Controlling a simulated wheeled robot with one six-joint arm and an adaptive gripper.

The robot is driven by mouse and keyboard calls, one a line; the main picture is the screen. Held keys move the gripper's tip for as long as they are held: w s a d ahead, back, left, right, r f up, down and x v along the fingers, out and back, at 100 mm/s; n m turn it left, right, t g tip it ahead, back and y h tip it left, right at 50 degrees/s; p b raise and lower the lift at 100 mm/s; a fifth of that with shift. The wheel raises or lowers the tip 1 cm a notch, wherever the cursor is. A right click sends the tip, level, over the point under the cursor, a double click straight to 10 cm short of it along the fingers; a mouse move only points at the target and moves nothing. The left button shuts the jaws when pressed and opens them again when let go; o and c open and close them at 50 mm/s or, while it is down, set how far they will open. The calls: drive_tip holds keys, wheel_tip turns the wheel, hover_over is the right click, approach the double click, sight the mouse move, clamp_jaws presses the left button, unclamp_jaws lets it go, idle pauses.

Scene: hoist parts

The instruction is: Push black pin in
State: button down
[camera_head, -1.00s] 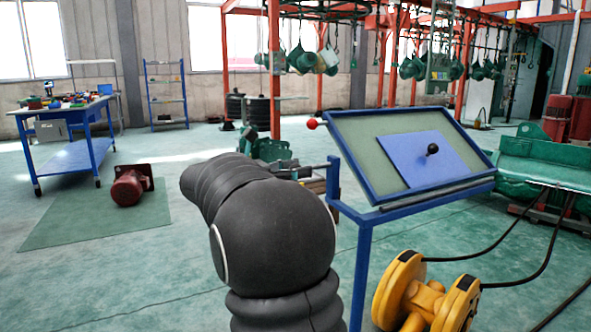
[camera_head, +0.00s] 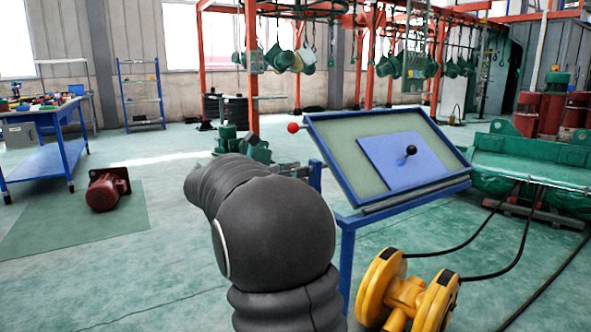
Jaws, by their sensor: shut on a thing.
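A black ball-headed pin (camera_head: 411,150) stands out from a blue plate (camera_head: 382,158) on the tilted panel. The panel has a blue frame (camera_head: 330,170) and sits on a blue stand (camera_head: 347,260). A red ball knob (camera_head: 293,127) sticks out at the panel's upper left corner. My dark arm fills the lower middle, left of the stand, and points away from the camera. My gripper is hidden beyond the arm, so I cannot see its fingers or what they touch. The black pin is clear of the arm in this view.
A yellow wheeled part (camera_head: 405,292) with black cables lies right of the stand. A green machine (camera_head: 530,165) stands behind it on the right. A red motor (camera_head: 105,190) lies on a green mat at left, near a blue workbench (camera_head: 45,150). The left floor is mostly open.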

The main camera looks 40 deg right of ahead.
drive_tip(key=c, duration=0.8)
unclamp_jaws()
drive_tip(key=shift+d, duration=0.2)
drive_tip(key=shift+a, duration=0.15)
drive_tip(key=a, duration=0.4)
drive_tip(key=w+a, duration=0.1)
drive_tip(key=a, duration=0.6)
drive_tip(key=shift+w+a, duration=0.35)
drive_tip(key=shift+w, duration=0.05)
